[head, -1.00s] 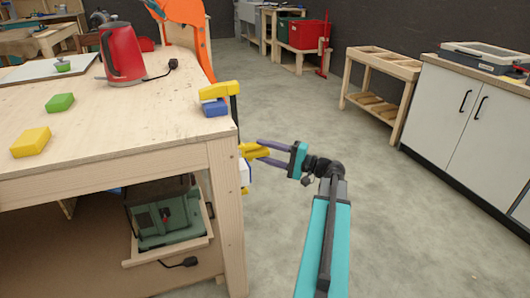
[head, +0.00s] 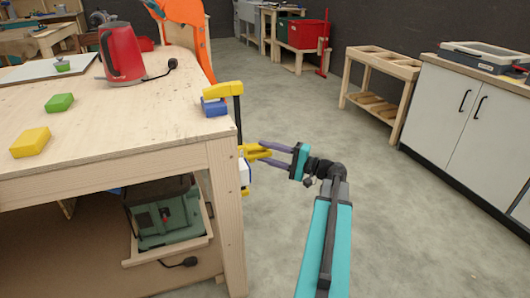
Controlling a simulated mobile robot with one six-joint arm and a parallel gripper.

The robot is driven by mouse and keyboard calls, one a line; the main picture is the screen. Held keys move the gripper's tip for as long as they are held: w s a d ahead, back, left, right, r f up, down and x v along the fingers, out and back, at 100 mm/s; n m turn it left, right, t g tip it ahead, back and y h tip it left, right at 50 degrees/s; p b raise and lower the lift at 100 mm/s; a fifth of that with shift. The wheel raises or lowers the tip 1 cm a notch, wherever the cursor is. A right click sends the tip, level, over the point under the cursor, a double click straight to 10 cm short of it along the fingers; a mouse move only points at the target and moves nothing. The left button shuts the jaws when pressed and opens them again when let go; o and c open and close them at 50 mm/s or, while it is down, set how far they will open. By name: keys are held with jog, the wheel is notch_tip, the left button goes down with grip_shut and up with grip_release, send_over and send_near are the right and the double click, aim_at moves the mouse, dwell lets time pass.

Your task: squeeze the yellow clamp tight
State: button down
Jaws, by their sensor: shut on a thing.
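The yellow clamp (head: 222,90) is at the right front corner of the wooden workbench. Its yellow top jaw is over a blue block (head: 214,107) on the bench top; whether they touch is unclear. Its dark upright bar runs down just outside the bench edge to a yellow lower part. My gripper (head: 264,152), with purple fingers, comes from the right and is shut on that yellow lower part, beside the bench leg. Part of the clamp below the bench top is hidden. A white and blue piece (head: 245,175) shows just below the grip.
On the workbench (head: 120,130) are a yellow block (head: 30,142), a green block (head: 59,103) and a red kettle (head: 122,54). A green machine (head: 168,215) sits on the shelf below. Open floor lies to the right, before white cabinets (head: 450,110).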

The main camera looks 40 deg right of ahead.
jog(key=shift+s+d, duration=0.15)
jog(key=shift+s, duration=0.15)
jog(key=c, duration=1.1)
grip_release()
jog(key=shift+r, duration=0.1)
jog(key=shift+r+p, duration=0.4)
jog(key=shift+w+a+f, duration=0.1)
jog(key=shift+w+a, duration=0.1)
jog(key=shift+w, duration=0.15)
jog(key=shift+w+a+f, duration=0.1)
jog(key=shift+w+a, duration=0.05)
jog(key=shift+w, duration=0.05)
